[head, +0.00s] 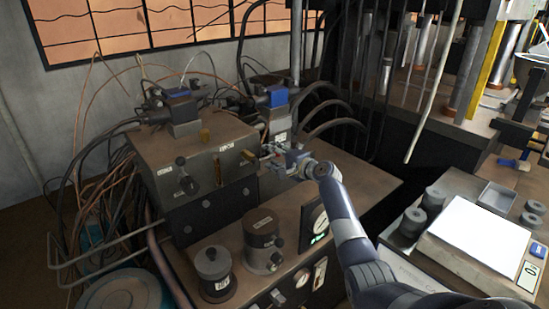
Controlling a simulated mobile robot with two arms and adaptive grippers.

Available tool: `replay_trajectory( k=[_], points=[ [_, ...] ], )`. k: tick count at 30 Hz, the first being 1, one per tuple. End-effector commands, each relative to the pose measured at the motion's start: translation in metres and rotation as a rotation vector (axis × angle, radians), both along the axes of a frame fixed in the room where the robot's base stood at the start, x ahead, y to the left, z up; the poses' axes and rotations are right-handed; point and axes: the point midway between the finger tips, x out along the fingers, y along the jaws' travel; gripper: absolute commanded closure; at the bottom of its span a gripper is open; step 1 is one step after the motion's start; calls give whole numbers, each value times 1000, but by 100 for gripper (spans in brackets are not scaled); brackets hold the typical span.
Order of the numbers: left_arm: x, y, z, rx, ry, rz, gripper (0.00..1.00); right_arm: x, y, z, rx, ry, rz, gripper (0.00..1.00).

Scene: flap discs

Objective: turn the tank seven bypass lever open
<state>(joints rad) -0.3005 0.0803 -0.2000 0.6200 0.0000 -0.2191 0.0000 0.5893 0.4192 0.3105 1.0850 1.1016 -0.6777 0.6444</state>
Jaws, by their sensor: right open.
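A brown metal valve block (150,160) stands on the machine bench left of centre. Its front carries a black-knobbed lever (181,162) at the left, an upright brass-coloured strip (218,172) and a dark knob (247,156) near the right edge. The small labels are too blurred to read, so I cannot tell which part is the tank seven bypass lever. My right gripper (270,154) is open beside the block's right end, close to the dark knob. I cannot tell whether it touches the knob. My left gripper is not in view.
Two dark cylinders (263,240) (213,272) stand on the bench in front of the block. A gauge panel (314,225) is right of them. Hoses and cables crowd the left and back. A white-topped scale (480,240) with grey discs stands at the right.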

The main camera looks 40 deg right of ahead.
Motion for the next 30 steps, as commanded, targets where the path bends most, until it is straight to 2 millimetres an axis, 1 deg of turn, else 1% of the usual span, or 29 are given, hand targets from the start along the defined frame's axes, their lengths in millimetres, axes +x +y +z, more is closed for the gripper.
replay_trajectory(
  k=[5,8,14,21,27,30],
  points=[
    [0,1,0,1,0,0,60,-6,-1,2,-2,-2,-1,54],
    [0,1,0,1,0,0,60,-17,-2,4,-3,-2,0,54],
    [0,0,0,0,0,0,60,-48,-5,10,-4,-1,-1,54],
    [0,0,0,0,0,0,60,-89,-9,17,-2,0,-2,54],
    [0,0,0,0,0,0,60,-112,-11,22,1,0,-2,54],
    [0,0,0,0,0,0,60,-117,-11,23,1,1,-1,54]
  ],
)
